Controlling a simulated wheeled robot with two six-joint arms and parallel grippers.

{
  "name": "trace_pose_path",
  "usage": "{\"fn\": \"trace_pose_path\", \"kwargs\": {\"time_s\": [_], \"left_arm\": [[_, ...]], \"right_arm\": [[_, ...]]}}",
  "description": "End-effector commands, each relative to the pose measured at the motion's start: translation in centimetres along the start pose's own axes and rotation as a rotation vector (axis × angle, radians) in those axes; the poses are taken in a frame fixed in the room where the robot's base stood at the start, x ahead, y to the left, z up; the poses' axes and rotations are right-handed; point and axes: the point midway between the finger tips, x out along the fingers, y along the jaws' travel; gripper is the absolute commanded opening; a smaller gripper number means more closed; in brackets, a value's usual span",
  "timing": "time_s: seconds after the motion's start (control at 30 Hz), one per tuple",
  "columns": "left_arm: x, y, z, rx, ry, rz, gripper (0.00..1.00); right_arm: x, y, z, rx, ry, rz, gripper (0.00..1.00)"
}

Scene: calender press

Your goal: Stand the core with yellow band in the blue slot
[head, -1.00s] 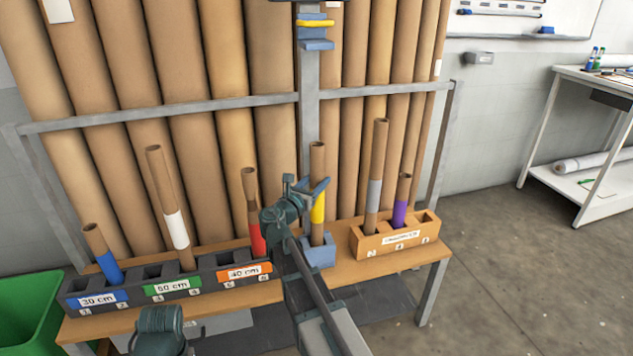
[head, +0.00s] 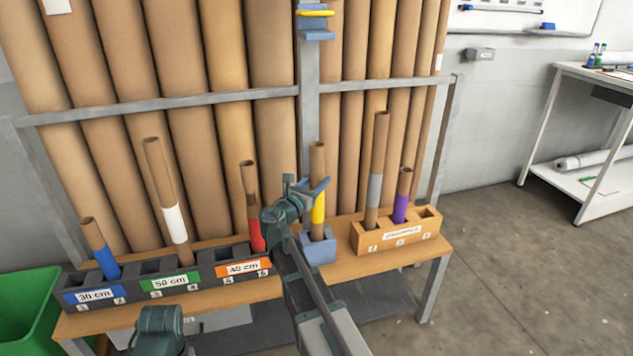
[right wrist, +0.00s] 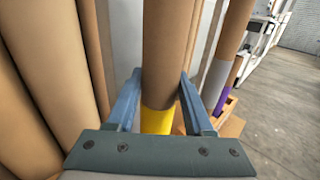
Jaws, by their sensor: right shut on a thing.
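The core with yellow band (head: 318,208) is a brown cardboard tube. It stands upright with its foot in a small light-blue holder (head: 319,250) on the bench, between the dark rack and the orange rack. My right gripper (head: 308,188) is shut on it just above the yellow band. The right wrist view shows the tube (right wrist: 168,45) between both fingers. The blue-labelled 30 cm section (head: 95,296) is at the left end of the dark rack. A blue-banded core (head: 105,260) leans in its right slot; the left slot looks empty. My left gripper (head: 160,325) is low at the front; its fingers cannot be made out.
The dark rack also holds white-banded (head: 174,222) and red-banded (head: 255,235) cores. The orange rack (head: 420,240) holds grey-banded (head: 374,188) and purple-banded (head: 400,209) ones. Large tubes stand behind a metal rail (head: 200,105). A green bin (head: 30,310) is at left.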

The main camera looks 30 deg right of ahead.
Motion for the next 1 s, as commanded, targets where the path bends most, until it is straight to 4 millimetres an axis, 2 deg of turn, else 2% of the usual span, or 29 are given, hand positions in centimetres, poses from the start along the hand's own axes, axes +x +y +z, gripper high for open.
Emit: {"fn": "trace_pose_path", "kwargs": {"time_s": [1.0], "left_arm": [[2.5, 0.3, -0.1, 0.0, 0.0, 0.0, 0.5]], "right_arm": [[0.0, 0.0, -2.5, 0.0, 0.0, 0.0, 0.0]]}}
